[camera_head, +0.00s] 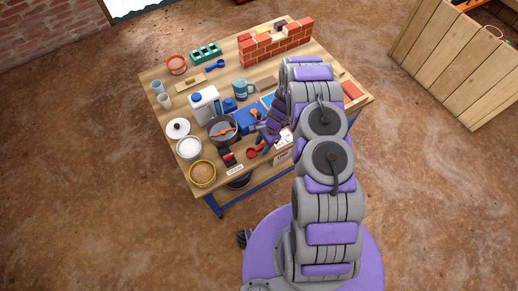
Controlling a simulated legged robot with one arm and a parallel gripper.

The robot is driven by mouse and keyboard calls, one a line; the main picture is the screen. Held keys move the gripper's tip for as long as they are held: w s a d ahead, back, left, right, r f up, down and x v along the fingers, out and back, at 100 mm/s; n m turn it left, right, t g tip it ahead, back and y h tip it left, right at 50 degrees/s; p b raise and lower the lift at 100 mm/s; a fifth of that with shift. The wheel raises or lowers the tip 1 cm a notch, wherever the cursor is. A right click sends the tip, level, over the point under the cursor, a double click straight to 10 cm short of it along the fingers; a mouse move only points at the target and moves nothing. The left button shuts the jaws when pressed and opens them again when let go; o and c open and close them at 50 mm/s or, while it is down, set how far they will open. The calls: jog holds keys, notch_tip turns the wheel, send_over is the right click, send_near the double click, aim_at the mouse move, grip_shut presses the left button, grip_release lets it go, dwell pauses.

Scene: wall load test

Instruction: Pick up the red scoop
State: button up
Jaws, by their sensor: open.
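The red scoop (252,154) lies near the front edge of the wooden workbench (212,187), behind and right of the tub of brown grains. My gripper (266,141) reaches down from the right, close beside the scoop's right end. It is open, and nothing shows between its fingers. The view is too small to tell whether a finger touches the scoop. My arm hides part of the bench's right side.
A yellow-rimmed tub (203,174), a tub of white powder (189,149) and a dark bowl (222,131) with an orange tool stand left of the scoop. A white jug (205,106) and teal mug (242,90) stand behind. A small brick wall (275,45) closes the back.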

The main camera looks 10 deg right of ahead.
aim_at(259, 149)
jog(key=shift+c, duration=0.4)
grip_shut()
jog(key=shift+r, duration=0.15)
jog(key=shift+d+r, duration=0.1)
jog(key=shift+r, duration=0.2)
jog(key=r, duration=0.1)
jog(key=r+p, duration=0.1)
jog(key=r, duration=0.1)
jog(key=shift+s+p, duration=0.3)
jog(key=shift+s, duration=0.05)
jog(key=s+a, duration=0.1)
jog(key=s, duration=0.6)
jog(key=s+a+r+p, duration=0.1)
jog(key=s+a, duration=0.1)
jog(key=s, duration=0.6)
jog(key=shift+a, duration=0.25)
